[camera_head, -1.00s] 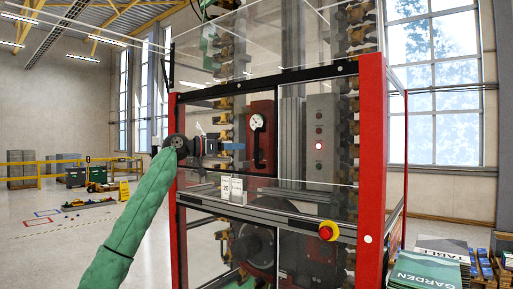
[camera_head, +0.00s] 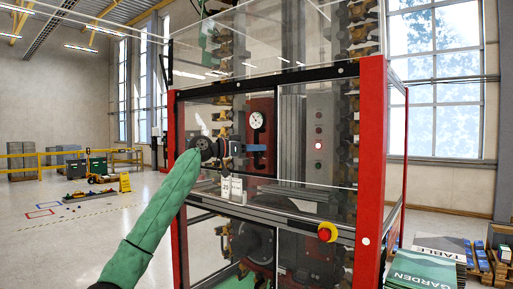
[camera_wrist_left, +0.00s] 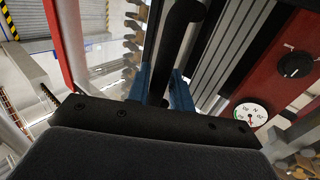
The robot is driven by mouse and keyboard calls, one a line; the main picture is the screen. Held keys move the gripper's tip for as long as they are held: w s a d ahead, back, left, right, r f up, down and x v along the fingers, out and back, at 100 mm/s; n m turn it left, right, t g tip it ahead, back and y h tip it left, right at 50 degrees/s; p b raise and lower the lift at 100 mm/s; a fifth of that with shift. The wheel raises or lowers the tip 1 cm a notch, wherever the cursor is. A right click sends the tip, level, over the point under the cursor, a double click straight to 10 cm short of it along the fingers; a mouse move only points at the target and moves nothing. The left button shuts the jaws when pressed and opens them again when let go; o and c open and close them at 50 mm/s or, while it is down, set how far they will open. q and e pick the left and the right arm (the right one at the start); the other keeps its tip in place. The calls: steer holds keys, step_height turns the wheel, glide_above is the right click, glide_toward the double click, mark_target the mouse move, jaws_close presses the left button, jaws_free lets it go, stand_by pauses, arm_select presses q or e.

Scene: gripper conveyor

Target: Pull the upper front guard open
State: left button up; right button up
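The upper front guard (camera_head: 222,113) is a clear panel in a dark frame on a red-posted machine, seen in the head view. It looks closed. My left gripper (camera_head: 257,148) is at the guard's front, its blue fingers pointing right. In the left wrist view, a black bar-shaped handle (camera_wrist_left: 178,38) runs between the two blue fingers of my left gripper (camera_wrist_left: 160,88). One finger is on each side of the bar. I cannot tell whether they touch it. The palm hides the bar's near end. My right gripper is not in view.
A red emergency button (camera_head: 327,232) juts from the rail below. Pallets with printed sheets (camera_head: 428,270) stand at right. Open floor lies at left.

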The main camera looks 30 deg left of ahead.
arm_select(q)
jaws_close()
steer(key=shift+s, duration=0.2)
